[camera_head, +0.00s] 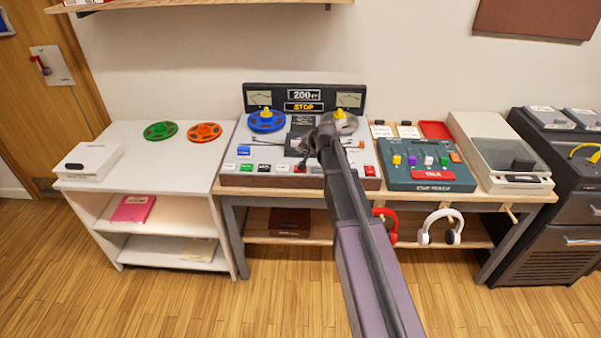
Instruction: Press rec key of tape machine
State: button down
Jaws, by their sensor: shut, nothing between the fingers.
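The tape machine (230,180) stands on the wooden bench, with a blue reel (266,121) at left and a grey reel (341,122) at right. Its display (303,106) reads STOP. A row of small coloured keys runs along its front. A red key (370,170) shows at the right end, and another red patch (300,167) shows close to my fingertips; their labels are too small to read. My gripper (303,160) is shut and empty over the front middle of the machine. I cannot tell whether it touches a key. My arm hides part of the front row.
A green mixer panel (430,183) with coloured sliders and a grey lidded unit (480,130) stand to the right. A white table (190,165) with green and orange reels is at left. Red and white headphones hang below the bench. A shelf (200,4) overhangs the back.

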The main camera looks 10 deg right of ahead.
jog(key=shift+f+b, duration=2.7)
jog(key=shift+f, duration=0.35)
jog(key=shift+f, duration=0.1)
jog(key=shift+f+b, duration=0.3)
jog(key=shift+b, duration=0.1)
jog(key=shift+f+b, duration=0.5)
jog(key=shift+r, duration=0.1)
dwell(0.5)
jog(key=shift+r+p, duration=0.85)
jog(key=shift+p, duration=0.05)
jog(key=shift+r+p, duration=2.5)
jog(key=shift+p, duration=0.05)
